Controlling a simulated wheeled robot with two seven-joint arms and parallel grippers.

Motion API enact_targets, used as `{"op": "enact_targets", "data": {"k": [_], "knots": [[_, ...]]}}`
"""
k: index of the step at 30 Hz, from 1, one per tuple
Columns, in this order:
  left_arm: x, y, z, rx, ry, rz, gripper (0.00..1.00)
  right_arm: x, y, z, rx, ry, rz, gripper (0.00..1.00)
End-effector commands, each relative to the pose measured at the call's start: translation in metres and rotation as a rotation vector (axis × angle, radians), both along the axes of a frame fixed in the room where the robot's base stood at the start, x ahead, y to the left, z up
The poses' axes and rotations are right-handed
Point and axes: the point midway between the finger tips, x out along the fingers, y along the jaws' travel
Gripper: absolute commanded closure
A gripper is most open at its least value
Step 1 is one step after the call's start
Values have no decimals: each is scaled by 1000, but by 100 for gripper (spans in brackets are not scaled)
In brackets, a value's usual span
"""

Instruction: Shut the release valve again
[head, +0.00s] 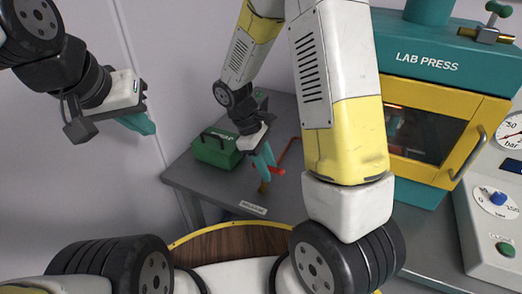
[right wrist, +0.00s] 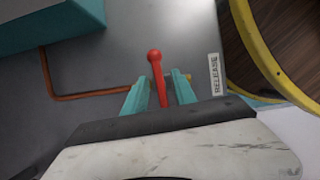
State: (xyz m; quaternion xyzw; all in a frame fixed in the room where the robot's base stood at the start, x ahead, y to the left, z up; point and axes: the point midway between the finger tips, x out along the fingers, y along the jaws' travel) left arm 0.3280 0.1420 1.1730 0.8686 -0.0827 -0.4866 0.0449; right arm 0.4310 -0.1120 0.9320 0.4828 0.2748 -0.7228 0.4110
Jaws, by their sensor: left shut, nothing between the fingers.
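The release valve has a red lever (right wrist: 157,78) with a round knob; it also shows in the head view (head: 277,171). In the right wrist view the lever stands roughly across the line of the copper pipe. The valve's brass body (head: 263,187) is partly hidden by my fingers. My right gripper (right wrist: 160,76) is at the valve, its teal fingers apart on either side of the lever, with gaps showing; it also shows in the head view (head: 266,163). My left gripper (head: 150,124) is shut and empty, raised at the upper left, away from the valve.
A RELEASE label (right wrist: 215,75) lies beside the valve on the grey table (head: 190,178). The copper pipe (right wrist: 88,95) runs to the valve. A green box (head: 216,149) stands left of it. The lab press (head: 430,62) and gauge panel (head: 488,215) are at the right. A yellow-rimmed round wooden top (head: 225,243) is in front.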

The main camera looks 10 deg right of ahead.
Motion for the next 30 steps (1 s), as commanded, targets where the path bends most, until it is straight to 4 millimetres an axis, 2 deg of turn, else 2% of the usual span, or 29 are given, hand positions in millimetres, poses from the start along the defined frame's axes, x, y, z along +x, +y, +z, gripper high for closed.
{"op": "enact_targets", "data": {"k": [8, 13, 14, 29, 30], "knots": [[0, 0, 0, 0, 0, 0, 100, -1, -1, -3, 0, 0, 0, 67], [0, 0, 0, 0, 0, 0, 100, -1, -1, -3, 0, 0, -1, 97], [0, 0, 0, 0, 0, 0, 100, -1, -1, -3, 0, 0, -1, 100], [0, 0, 0, 0, 0, 0, 100, 0, -1, -2, 0, -2, -74, 100], [0, 0, 0, 0, 0, 0, 100, 0, -1, -2, 0, -2, -74, 83]]}}
